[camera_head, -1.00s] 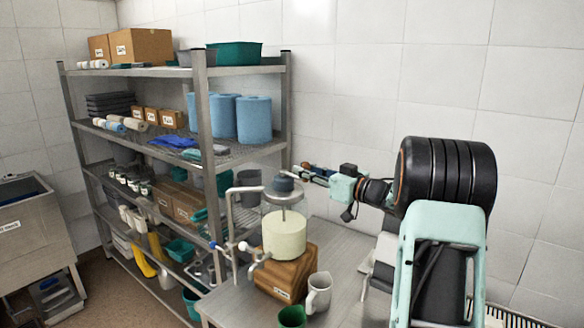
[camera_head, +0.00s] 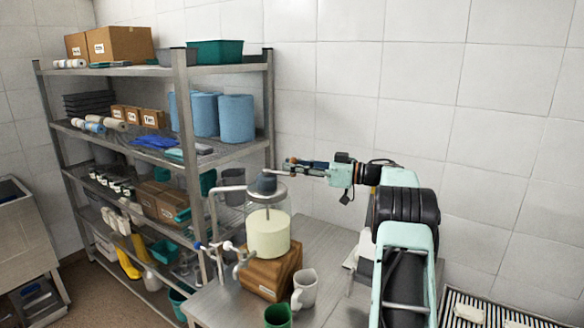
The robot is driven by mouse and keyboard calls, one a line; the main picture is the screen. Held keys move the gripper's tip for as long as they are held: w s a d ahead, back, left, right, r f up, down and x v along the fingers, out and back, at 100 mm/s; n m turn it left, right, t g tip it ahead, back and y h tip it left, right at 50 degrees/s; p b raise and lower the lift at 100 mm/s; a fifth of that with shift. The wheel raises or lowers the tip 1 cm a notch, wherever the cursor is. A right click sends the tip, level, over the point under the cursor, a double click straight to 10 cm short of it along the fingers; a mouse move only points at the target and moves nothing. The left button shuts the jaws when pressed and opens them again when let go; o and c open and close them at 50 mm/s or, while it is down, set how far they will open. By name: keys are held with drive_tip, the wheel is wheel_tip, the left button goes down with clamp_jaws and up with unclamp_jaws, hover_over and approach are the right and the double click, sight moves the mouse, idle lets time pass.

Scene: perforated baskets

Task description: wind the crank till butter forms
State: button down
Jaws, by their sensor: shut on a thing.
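The butter churn stands on the metal table. Its jar (camera_head: 268,236) holds something pale yellow and rests on a wooden block (camera_head: 272,274) with a small label. A grey disc lid with a dark knob-like top (camera_head: 266,184) sits above the jar. My gripper (camera_head: 289,164) reaches in from the right at the top of the churn, just above and right of that dark top. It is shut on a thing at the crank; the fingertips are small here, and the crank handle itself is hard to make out. Whether the jar holds butter cannot be told.
A white mug (camera_head: 304,289) and a green cup (camera_head: 278,315) stand close in front of the block. A bent grey pipe (camera_head: 214,215) rises beside the churn on the left. A loaded metal shelf (camera_head: 184,130) stands behind left.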

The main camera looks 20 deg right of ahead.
drive_tip(key=shift+w+d+r+n+g+y, duration=0.2)
drive_tip(key=shift+n+g+y, duration=0.1)
drive_tip(key=shift+g, duration=0.1)
idle(0.3)
drive_tip(key=c, duration=1.8)
unclamp_jaws()
drive_tip(key=shift+f, duration=0.15)
drive_tip(key=shift+o, duration=0.2)
drive_tip(key=shift+s, duration=0.1)
drive_tip(key=v, duration=1.2)
